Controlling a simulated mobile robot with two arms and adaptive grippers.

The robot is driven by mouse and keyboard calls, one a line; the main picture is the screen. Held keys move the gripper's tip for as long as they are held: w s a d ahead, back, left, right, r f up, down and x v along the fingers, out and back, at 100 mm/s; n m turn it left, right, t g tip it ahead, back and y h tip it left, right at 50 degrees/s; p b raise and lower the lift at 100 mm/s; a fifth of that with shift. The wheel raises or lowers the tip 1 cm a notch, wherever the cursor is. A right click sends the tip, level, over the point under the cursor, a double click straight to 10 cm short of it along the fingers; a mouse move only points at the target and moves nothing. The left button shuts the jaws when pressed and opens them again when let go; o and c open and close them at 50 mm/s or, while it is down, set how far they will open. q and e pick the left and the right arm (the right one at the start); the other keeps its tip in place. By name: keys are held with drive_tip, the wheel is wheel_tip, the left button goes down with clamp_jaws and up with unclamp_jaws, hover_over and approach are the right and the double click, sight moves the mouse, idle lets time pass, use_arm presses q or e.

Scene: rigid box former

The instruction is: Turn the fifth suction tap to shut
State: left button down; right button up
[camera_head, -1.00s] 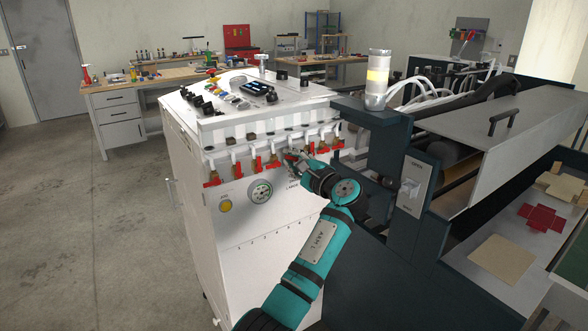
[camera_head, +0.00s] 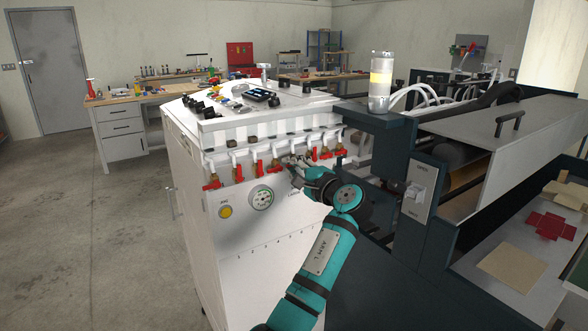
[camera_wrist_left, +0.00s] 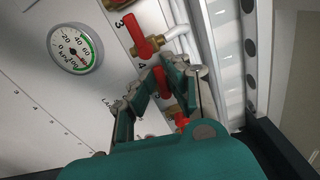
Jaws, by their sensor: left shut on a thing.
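A row of suction taps with red handles and brass bodies runs along the top front of the white cabinet (camera_head: 225,255). The fifth tap (camera_wrist_left: 163,82) shows its red handle between my left gripper's fingers (camera_wrist_left: 146,92) in the left wrist view. My left gripper (camera_head: 294,170) is shut on that handle. The fingers hide part of it, so its exact angle is unclear. The fourth tap (camera_wrist_left: 146,46) lies just above, and another red handle (camera_wrist_left: 182,122) just below, in the wrist view. My right gripper is not in view.
A round pressure gauge (camera_head: 261,197) and a yellow button (camera_head: 226,211) sit below the taps. Neighbouring taps stand close on both sides of my fingers. A dark machine frame (camera_head: 425,170) stands to the right. The floor at left is clear.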

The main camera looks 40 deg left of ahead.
use_arm(q)
drive_tip(key=shift+f, duration=0.2)
drive_tip(key=c, duration=1.4)
unclamp_jaws()
drive_tip(key=shift+r, duration=0.15)
drive_tip(key=shift+d, duration=0.1)
drive_tip(key=v, duration=1.2)
drive_tip(key=shift+s, duration=0.1)
